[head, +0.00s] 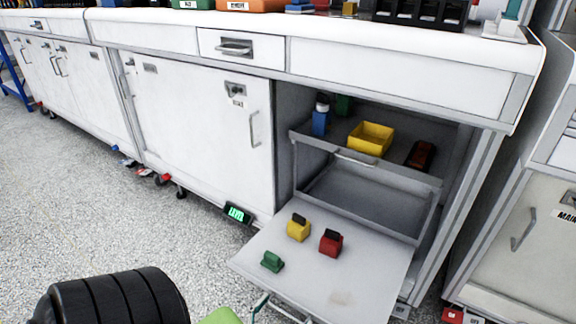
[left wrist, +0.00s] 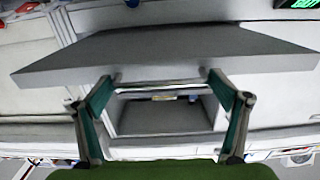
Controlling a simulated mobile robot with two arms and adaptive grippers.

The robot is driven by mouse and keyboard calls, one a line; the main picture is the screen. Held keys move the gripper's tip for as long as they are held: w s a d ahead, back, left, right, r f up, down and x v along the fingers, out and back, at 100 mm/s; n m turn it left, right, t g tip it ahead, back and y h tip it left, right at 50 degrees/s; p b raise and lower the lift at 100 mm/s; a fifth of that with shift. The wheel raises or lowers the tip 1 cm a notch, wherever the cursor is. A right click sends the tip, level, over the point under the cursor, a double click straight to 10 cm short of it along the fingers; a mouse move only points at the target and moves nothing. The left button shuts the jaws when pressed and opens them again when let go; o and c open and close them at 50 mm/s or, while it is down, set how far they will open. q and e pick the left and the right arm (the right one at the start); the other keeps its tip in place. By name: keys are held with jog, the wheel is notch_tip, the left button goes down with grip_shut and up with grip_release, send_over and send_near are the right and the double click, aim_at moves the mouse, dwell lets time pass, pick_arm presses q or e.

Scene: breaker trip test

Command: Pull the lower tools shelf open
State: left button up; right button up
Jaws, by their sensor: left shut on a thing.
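The lower tools shelf (head: 345,290) is a grey board standing out from the open cabinet bay, tilted in the head view. It carries a yellow block (head: 299,229), a red block (head: 331,243) and a green block (head: 271,262). In the left wrist view the shelf (left wrist: 160,52) is a grey slab across the top, with a silver handle bar (left wrist: 160,84) by its edge. My left gripper (left wrist: 162,74) is shut on this handle, a finger at each end. In the head view its fingers show only partly at the bottom edge. My right gripper is not in view.
An upper shelf (head: 308,136) inside the bay holds a yellow bin (head: 370,138), a blue bottle (head: 320,118) and a dark red item (head: 421,154). A closed cabinet door (head: 200,130) is left of the bay. A green lit sign (head: 237,214) sits low beside it. Open floor lies left.

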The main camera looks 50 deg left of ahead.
pick_arm(q)
jog(key=o, duration=1.4)
notch_tip(320, 180, up, 10)
jog(key=shift+f, duration=0.1)
